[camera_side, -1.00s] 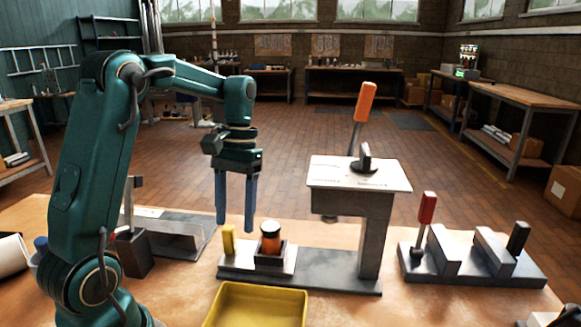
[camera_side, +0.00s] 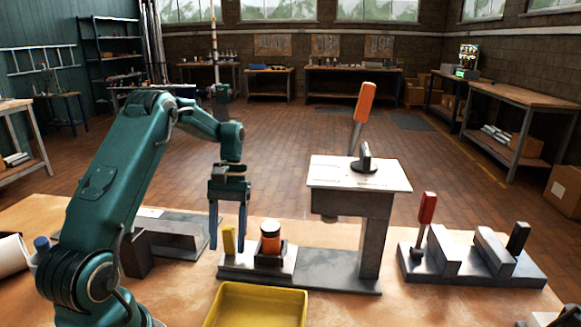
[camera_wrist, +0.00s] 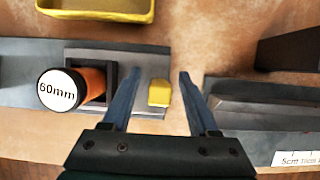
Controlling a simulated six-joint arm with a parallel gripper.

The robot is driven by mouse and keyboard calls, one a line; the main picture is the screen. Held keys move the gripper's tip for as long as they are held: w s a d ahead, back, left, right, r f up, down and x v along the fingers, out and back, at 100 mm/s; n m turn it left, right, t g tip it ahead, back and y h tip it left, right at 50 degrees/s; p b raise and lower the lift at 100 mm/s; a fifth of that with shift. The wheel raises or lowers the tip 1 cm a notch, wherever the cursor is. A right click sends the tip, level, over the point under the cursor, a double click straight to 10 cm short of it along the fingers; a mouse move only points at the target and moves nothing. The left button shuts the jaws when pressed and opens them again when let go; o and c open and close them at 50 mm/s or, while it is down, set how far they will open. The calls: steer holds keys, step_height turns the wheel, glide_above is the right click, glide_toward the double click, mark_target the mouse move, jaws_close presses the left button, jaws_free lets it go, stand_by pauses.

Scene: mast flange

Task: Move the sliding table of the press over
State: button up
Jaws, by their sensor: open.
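The press (camera_side: 372,235) stands on the bench with a white-topped head, an orange lever (camera_side: 364,103) and a long grey base. Its sliding table (camera_side: 283,263) is a light grey plate at the left end of the base. On it are a yellow grip (camera_side: 229,240) and a dark square holder with an orange and black cylinder (camera_side: 270,238), which reads "60mm" on its white top in the wrist view (camera_wrist: 58,90). My gripper (camera_side: 228,247) is open, its blue fingers pointing down at the yellow grip. In the wrist view the yellow grip (camera_wrist: 159,93) lies between the fingers (camera_wrist: 160,80).
A yellow tray (camera_side: 257,290) is in front of the press. A fixture with a red handle (camera_side: 427,208) stands to the right.

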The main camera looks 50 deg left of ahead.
steer(key=shift+s+d+f, duration=0.15)
steer(key=shift+d+f, duration=0.05)
steer(key=shift+f, duration=0.3)
jaws_close()
stand_by(1.2)
